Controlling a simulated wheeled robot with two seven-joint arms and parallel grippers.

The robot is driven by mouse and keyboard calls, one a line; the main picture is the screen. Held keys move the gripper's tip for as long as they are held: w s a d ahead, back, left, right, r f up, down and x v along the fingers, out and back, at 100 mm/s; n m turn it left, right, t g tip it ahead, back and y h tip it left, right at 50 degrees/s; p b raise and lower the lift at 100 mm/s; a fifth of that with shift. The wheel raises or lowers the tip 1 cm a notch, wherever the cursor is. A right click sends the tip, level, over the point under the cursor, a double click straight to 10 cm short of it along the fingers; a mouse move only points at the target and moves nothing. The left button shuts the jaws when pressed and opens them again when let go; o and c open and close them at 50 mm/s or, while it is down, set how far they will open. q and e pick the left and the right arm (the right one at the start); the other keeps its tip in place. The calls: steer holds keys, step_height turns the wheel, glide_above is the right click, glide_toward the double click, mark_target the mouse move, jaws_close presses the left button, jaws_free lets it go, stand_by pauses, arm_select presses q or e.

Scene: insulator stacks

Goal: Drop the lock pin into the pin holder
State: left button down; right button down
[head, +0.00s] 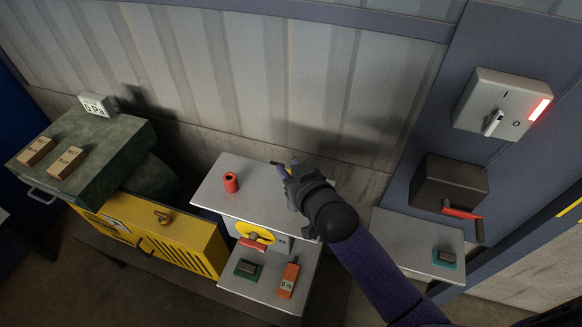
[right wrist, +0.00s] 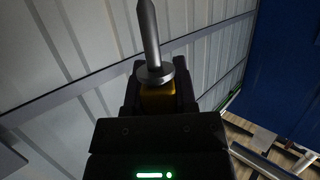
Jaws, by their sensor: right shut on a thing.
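My right gripper (head: 288,174) is above the right part of the upper grey shelf, right of the red cylinder. In the right wrist view the gripper (right wrist: 158,88) is shut on the lock pin (right wrist: 149,35), a grey metal shaft with a round flange and a yellow grip between the jaws. The shaft points up and away in that view. In the head view the gripper mostly hides the pin. A small red cylinder (head: 231,184) with a dark opening in its top stands upright on the shelf; it looks like the pin holder. My left gripper is not in view.
The upper shelf (head: 215,201) is clear around the red cylinder. Below are a yellow wheel (head: 256,233) and a lower shelf (head: 258,293) with an orange meter (head: 288,279). A yellow cabinet (head: 190,240) stands left. A switch box (head: 503,104) with a red light is at right.

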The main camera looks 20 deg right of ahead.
steer(key=shift+f+b, duration=1)
steer(key=shift+f, duration=0.4)
steer(key=shift+c, duration=1.6)
jaws_free()
steer(key=v, duration=1)
